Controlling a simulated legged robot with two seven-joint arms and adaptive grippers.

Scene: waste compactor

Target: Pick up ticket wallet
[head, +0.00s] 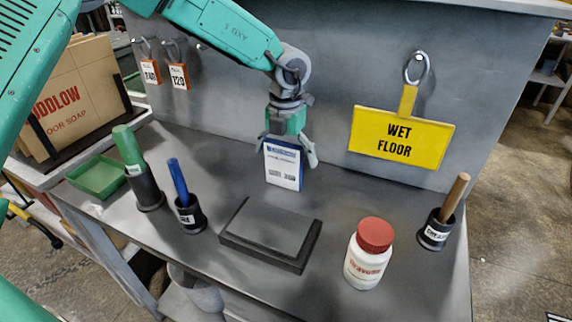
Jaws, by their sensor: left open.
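The ticket wallet (283,168) is a small white upright rectangle with a blue top band and printed text. It stands toward the back of the grey counter, behind the black tray. My left gripper (288,150) reaches down from above, with its fingers around the wallet's upper part, one near each side edge. The jaws are open. The wallet hides part of the fingers, and I cannot tell whether they touch it. My right gripper is not in view.
A black tray (232,238) lies in front. A red-capped white bottle (368,258) and a wooden-handled tool in a black cup (437,232) stand right. Blue-handled (190,220) and green-handled (149,190) tools stand left. A yellow sign (400,152) hangs on the back panel.

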